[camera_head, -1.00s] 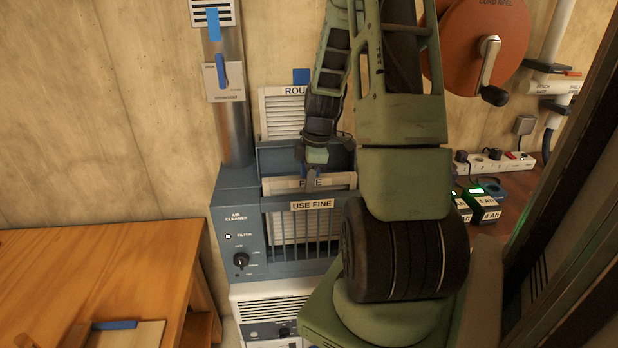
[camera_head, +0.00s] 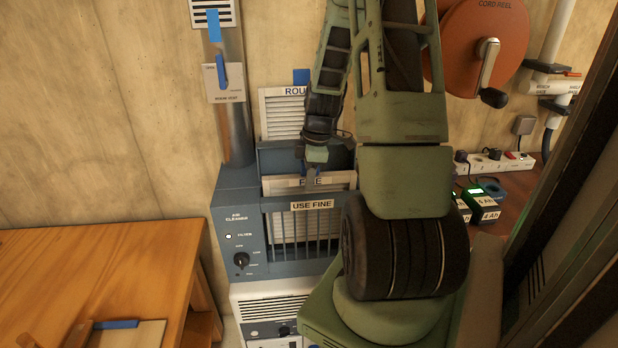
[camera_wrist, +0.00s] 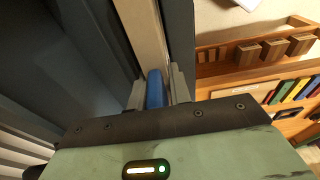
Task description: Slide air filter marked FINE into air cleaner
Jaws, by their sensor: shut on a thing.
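The air cleaner (camera_head: 238,205) is a blue-grey cabinet with a "USE FINE" label (camera_head: 312,205) above its front bars. The filter marked FINE (camera_head: 335,181) has a pale frame and sits in the cleaner's slot, its top edge showing above that label. Its lettering is partly covered by my gripper (camera_head: 313,172). In the wrist view, my gripper (camera_wrist: 157,88) is shut on the filter's blue tab (camera_wrist: 155,90). The pale frame (camera_wrist: 142,28) runs away from the tab between dark walls. How deep the filter sits cannot be told.
Another filter, its label reading "ROU" before my arm hides it (camera_head: 280,112), stands behind the cleaner. A metal duct (camera_head: 232,130) rises at the left. A wooden table (camera_head: 90,275) is at lower left. Batteries (camera_head: 484,214) and a power strip (camera_head: 480,163) lie at right.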

